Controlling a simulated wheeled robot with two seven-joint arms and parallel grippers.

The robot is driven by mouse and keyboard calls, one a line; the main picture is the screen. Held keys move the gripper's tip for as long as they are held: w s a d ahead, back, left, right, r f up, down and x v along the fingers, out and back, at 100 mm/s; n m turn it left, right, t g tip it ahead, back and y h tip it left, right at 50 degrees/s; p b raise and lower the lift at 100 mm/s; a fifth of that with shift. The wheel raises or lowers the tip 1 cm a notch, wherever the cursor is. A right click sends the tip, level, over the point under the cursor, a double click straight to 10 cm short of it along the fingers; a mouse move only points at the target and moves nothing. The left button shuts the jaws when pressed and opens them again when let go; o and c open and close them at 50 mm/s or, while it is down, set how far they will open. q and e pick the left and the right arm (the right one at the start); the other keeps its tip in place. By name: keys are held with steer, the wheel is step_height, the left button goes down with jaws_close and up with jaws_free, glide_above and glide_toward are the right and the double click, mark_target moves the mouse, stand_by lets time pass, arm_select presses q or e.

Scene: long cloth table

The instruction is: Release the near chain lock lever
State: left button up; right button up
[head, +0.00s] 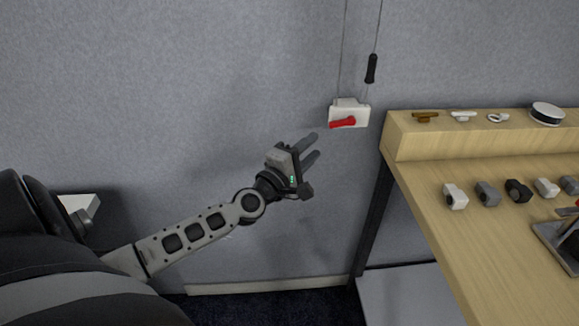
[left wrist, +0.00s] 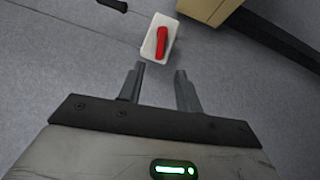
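The chain lock is a white box (head: 349,107) on the grey wall, left of the wooden bench. Its red lever (head: 342,123) lies nearly level across the front, dipping slightly to the left. My left gripper (head: 310,148) is open and empty, below and left of the lever and apart from it. In the left wrist view the white box (left wrist: 151,47) and red lever (left wrist: 161,42) are ahead of the two open fingers (left wrist: 159,83). My right gripper is not in view.
Two thin lines run up from the lock area, one with a black handle (head: 371,69). The wooden bench (head: 440,245) stands to the right, with several small fittings and a white round spool (head: 547,113). The wall left of the lock is clear.

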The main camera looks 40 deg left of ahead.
arm_select(q)
steer(key=s+b, duration=0.1)
steer(key=s, duration=0.6)
steer(key=shift+s+f, duration=0.15)
steer(key=shift+f, duration=0.25)
steer(key=s+d+f+m+g+h, duration=0.1)
steer(key=s+d+f+m+g, duration=0.3)
steer(key=s+d+f+m, duration=0.3)
steer(key=s+d+f+m+g+h, duration=0.2)
steer(key=s+d+f+m+g, duration=0.3)
steer(key=d+f+m, duration=0.7)
steer(key=s+f+m, duration=0.1)
steer(key=s+m, duration=0.1)
steer(key=shift+s+m, duration=0.25)
steer(key=shift+m, duration=0.15)
